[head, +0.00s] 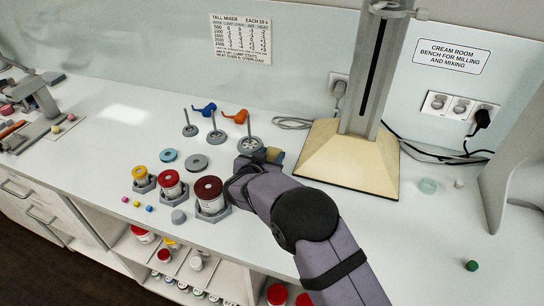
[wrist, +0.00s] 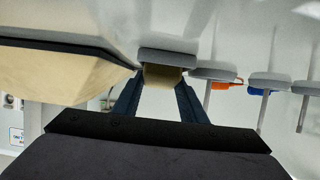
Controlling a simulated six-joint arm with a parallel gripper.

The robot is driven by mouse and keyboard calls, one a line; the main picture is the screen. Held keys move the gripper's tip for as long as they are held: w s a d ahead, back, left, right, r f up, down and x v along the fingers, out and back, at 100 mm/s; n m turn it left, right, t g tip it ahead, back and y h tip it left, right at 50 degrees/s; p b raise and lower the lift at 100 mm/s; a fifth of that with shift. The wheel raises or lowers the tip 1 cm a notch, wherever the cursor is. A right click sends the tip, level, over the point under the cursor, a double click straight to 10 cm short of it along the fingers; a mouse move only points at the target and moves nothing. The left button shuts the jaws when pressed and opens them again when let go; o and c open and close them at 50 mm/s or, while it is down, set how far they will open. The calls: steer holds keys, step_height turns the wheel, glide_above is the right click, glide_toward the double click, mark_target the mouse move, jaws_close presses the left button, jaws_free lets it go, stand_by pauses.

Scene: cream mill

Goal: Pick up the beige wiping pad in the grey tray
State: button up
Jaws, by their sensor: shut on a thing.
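The beige wiping pad (wrist: 163,76) sits between the two fingertips of my gripper (wrist: 160,92) in the wrist view, and my gripper is shut on it. The grey tray (wrist: 168,54) shows right at the pad, and I cannot tell whether the pad is clear of it. In the head view my gripper (head: 266,162) is beside the left edge of the mixer base, and a small part of the beige pad (head: 275,154) shows past it. The tray is mostly hidden there by my gripper.
The mixer stand's beige base (head: 350,158) is close on the right. Several stirrers with grey discs (head: 216,137) stand to the left, with a blue (head: 204,109) and an orange (head: 236,117) item behind them. Jars (head: 209,195) stand in front left. The right bench is mostly clear.

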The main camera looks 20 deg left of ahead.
mark_target(271, 157)
step_height(271, 157, up, 12)
steer(key=p, duration=0.1)
steer(key=shift+f, duration=0.15)
stand_by(0.6)
steer(key=shift+f+b, duration=0.75)
steer(key=shift+f, duration=0.15)
steer(key=shift+f+p, duration=0.75)
steer(key=shift+f, duration=4)
steer(key=shift+f, duration=0.25)
